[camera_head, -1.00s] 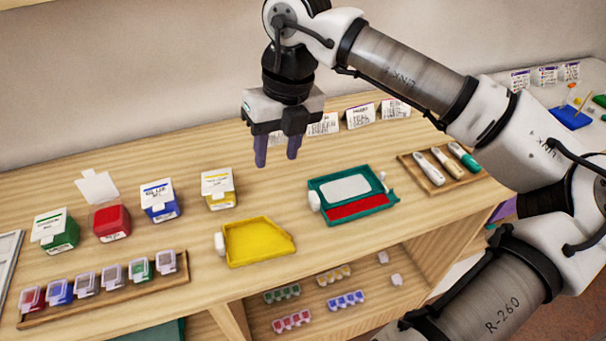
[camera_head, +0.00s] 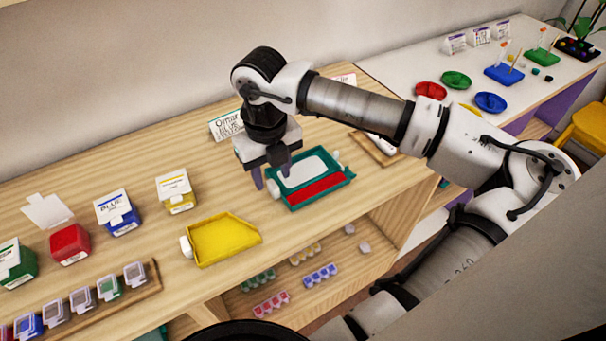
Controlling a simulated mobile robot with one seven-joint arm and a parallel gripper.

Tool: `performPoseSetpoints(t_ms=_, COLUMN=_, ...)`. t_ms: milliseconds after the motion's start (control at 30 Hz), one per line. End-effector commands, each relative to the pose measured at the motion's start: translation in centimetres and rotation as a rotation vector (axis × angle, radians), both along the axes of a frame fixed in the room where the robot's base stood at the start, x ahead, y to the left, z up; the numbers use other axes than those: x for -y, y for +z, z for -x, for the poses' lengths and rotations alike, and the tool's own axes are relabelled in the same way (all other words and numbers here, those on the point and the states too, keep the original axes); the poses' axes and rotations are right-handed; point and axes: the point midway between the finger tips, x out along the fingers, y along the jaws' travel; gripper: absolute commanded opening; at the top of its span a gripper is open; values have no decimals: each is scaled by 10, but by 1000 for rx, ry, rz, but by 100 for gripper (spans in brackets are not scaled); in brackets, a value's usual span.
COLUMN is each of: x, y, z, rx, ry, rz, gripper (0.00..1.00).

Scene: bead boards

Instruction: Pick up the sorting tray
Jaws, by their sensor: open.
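Two trays lie on the wooden worktop, and I cannot tell for certain which is called the sorting tray. The shallow yellow tray (camera_head: 225,240) has raised edges, a slanted corner and a white knob on its left side. The green tray (camera_head: 318,197) has a white panel, a red panel and a white knob on its left. My gripper (camera_head: 271,174) is open and empty, pointing down. In the picture it overlaps the left back part of the green tray and is up and right of the yellow tray. Its height above the worktop is hard to judge.
Red (camera_head: 69,244), blue (camera_head: 117,213) and yellow (camera_head: 175,191) bead boxes stand left of the trays. A rack (camera_head: 155,287) of small lidded containers lies at the front left. A wooden holder (camera_head: 372,148) with tools is behind my forearm. A shelf with bead strips is below.

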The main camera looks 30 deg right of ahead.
Motion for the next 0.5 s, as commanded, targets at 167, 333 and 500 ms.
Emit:
performPoseSetpoints(t_ms=167, x=1, y=-23, z=0, rx=-1, ry=0, rz=-3, gripper=42)
performPoseSetpoints(t_ms=333, x=1, y=-32, z=0, rx=1, ry=0, rz=-1, gripper=42)
performPoseSetpoints(t_ms=500, x=1, y=-32, z=0, rx=1, ry=0, rz=-1, gripper=40)
